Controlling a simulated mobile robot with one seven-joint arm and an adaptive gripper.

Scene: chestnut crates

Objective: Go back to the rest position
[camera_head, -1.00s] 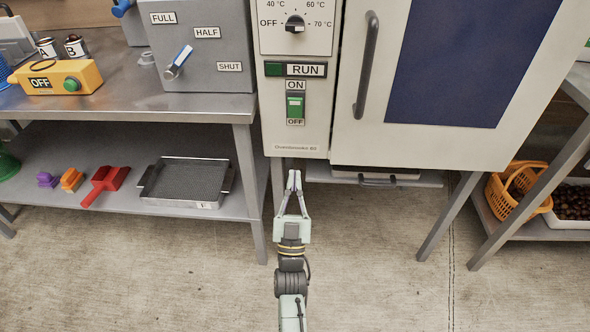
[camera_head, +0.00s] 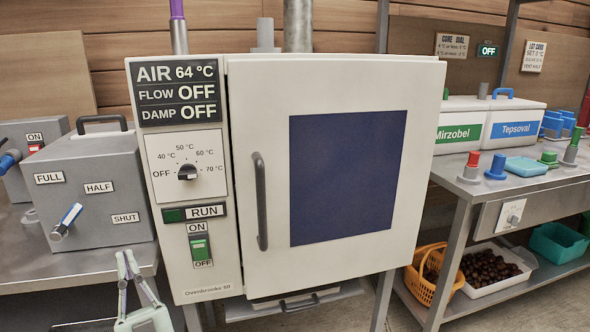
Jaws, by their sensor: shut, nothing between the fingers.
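My gripper (camera_head: 127,257) shows at the lower left of the head view, pointing up. Its pale fingers meet at the tips and nothing is between them. The rest of my arm is below the frame.
The white oven (camera_head: 436,160) stands in the middle, door closed, its display (camera_head: 178,92) reading AIR 64 °C, FLOW OFF, DAMP OFF. The grey lever box (camera_head: 95,185) is at left. At right are a bench (camera_head: 462,190), an orange basket (camera_head: 420,287) and a chestnut crate (camera_head: 530,258).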

